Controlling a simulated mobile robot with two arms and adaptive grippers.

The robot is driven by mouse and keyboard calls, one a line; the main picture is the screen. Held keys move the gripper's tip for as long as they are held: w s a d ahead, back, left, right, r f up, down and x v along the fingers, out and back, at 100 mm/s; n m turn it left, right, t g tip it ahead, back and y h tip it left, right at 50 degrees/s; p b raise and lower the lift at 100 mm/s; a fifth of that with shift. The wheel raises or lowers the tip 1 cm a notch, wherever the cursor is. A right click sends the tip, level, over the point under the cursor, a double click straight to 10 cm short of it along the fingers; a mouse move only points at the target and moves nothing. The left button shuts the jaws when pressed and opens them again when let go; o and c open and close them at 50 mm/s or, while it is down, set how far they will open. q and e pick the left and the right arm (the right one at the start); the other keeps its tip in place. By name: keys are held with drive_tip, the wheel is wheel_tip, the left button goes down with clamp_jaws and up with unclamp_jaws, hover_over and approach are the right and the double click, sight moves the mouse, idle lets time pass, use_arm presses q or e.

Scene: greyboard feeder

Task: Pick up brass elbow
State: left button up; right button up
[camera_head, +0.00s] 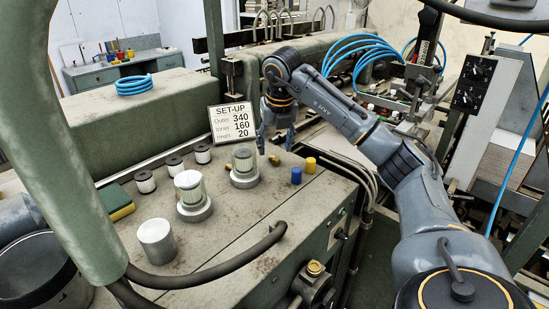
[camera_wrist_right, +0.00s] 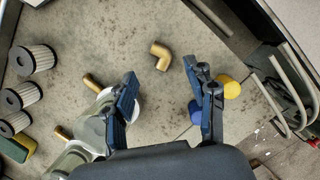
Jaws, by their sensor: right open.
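The brass elbow (camera_wrist_right: 160,55) lies on the worn grey-green machine top in the right wrist view, just beyond and between my fingertips. In the head view a small brass piece (camera_head: 274,160), seemingly the elbow, shows below my right gripper (camera_head: 276,141). That gripper points down, and in the wrist view (camera_wrist_right: 159,70) its two blue-black fingers are spread with nothing between them. I cannot tell the exact height gap to the elbow. My left gripper is not in view.
A blue cap (camera_head: 296,175) and a yellow cap (camera_head: 310,165) stand right of the elbow. A clear filter bowl (camera_head: 244,168) stands close on the left, with another bowl (camera_head: 192,196) and several dark-ended filters (camera_head: 145,181) further left. A set-up sign (camera_head: 231,123) stands behind.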

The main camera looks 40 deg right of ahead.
sight(275, 157)
drive_tip(key=p+x, duration=0.1)
drive_tip(key=x, duration=0.2)
drive_tip(key=shift+d+f, duration=0.2)
drive_tip(key=shift+w+f, duration=0.1)
drive_tip(key=shift+f, duration=0.25)
clamp_jaws()
drive_tip(key=shift+r, duration=0.1)
